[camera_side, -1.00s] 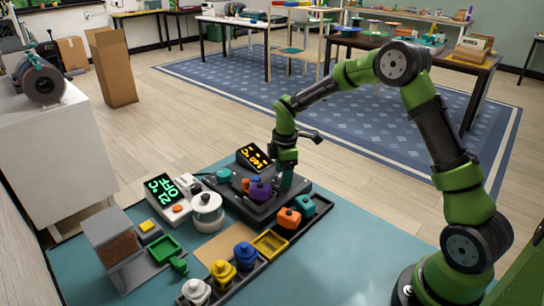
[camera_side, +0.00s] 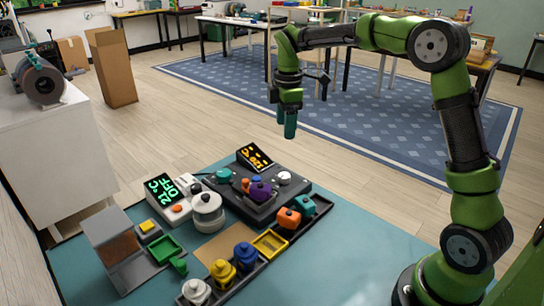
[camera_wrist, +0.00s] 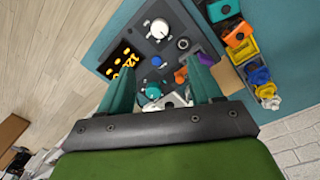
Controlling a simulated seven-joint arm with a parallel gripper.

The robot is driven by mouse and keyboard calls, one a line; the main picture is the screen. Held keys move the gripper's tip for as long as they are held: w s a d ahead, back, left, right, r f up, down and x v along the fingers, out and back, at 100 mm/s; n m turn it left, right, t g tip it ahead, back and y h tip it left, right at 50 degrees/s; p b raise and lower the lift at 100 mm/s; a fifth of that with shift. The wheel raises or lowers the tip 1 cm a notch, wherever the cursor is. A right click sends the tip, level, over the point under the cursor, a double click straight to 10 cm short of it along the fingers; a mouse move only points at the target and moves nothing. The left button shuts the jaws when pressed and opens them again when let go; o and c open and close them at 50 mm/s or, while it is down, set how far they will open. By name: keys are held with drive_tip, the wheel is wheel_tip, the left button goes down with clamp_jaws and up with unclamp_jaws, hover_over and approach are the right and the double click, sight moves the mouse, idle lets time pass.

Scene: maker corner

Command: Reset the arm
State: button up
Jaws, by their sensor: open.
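My gripper (camera_side: 288,122) is up in the air above the far side of the teal bench top, clear of everything below it. Its teal fingers point down. In the wrist view the gripper (camera_wrist: 172,88) shows two fingers spread apart with nothing held between them. Below it is the dark console (camera_side: 262,206) with an amber display (camera_side: 255,157), a white knob (camera_side: 284,177), and purple, orange and teal pieces on it. The console also shows in the wrist view (camera_wrist: 180,22), with its white knob (camera_wrist: 158,28).
A long tray holds orange (camera_side: 289,218), yellow (camera_side: 222,272), blue (camera_side: 245,256) and white (camera_side: 196,291) pieces. A unit with a green display (camera_side: 162,187) and a white pot (camera_side: 207,212) stand left. The teal mat (camera_side: 345,262) is bare at front right.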

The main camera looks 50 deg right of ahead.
drive_tip(key=shift+r, duration=0.2)
drive_tip(key=s+a+r+m+t+y, duration=0.1)
drive_tip(key=s+a+m+t, duration=0.2)
drive_tip(key=s, duration=0.8)
drive_tip(key=s+a+r+m+t+y, duration=0.1)
drive_tip(key=s+a+m, duration=0.5)
drive_tip(key=s+m, duration=0.6)
drive_tip(key=r+t, duration=0.1)
drive_tip(key=t, duration=0.1)
drive_tip(key=shift+s+a+r+m+t, duration=0.15)
drive_tip(key=shift+s+a+m+t, duration=0.15)
drive_tip(key=shift+a, duration=0.1)
